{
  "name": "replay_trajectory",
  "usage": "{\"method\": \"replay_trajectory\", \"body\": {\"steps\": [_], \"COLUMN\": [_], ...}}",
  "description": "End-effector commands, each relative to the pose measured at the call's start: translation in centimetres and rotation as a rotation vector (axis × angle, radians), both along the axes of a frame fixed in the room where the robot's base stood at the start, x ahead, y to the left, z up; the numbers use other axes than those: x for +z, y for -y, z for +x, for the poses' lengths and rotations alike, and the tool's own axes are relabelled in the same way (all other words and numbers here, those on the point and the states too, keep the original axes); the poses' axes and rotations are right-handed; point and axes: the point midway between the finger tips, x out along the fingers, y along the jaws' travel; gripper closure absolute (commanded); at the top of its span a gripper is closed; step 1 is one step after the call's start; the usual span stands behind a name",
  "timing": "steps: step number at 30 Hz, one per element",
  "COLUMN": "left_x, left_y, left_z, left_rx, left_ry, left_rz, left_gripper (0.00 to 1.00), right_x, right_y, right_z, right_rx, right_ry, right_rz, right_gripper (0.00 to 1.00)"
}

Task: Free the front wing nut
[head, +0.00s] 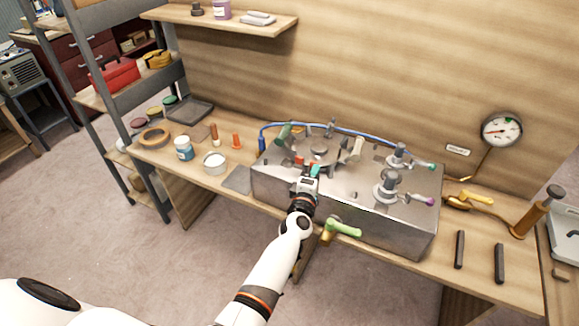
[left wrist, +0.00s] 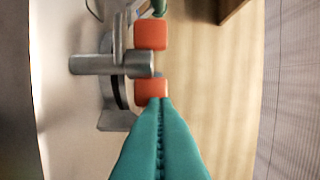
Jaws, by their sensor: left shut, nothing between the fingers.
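An orange-red wing nut (head: 299,161) sits at the front of the round hatch (head: 320,149) on the metal box. In the left wrist view its two wings, one of them here (left wrist: 151,34), stand either side of a grey metal stud (left wrist: 140,64). My left gripper (head: 315,170) is shut and empty, its teal fingertips (left wrist: 160,101) together at the end of the nearer wing (left wrist: 152,88). I cannot tell whether they touch it. The arm's wrist hides part of the box front. My right gripper is not in view.
The metal box (head: 400,228) also carries valves with teal and purple handles (head: 415,199) on its right. A green-handled lever (head: 343,228) sticks out in front, close to my left wrist. A blue hose (head: 345,127) runs behind.

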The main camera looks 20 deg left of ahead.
Motion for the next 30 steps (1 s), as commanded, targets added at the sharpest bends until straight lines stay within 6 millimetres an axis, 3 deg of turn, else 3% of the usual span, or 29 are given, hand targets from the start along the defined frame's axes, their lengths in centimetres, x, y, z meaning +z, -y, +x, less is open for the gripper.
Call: {"method": "replay_trajectory", "body": {"steps": [8,23,30], "left_x": [0.0,0.1,0.3], "left_y": [0.2,0.3,0.5], "left_z": [0.3,0.2,-2.6], "left_rx": [0.000,0.000,-0.001], "left_ry": [0.001,0.002,-0.002], "left_rz": [-0.001,0.000,0.001], "left_gripper": [1.00,1.00,1.00], "right_x": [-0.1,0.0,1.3], "right_y": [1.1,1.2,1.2], "right_z": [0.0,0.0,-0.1], "right_rx": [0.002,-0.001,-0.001], "right_ry": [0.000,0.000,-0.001], "right_rz": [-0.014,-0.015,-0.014], "right_gripper": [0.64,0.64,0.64]}}
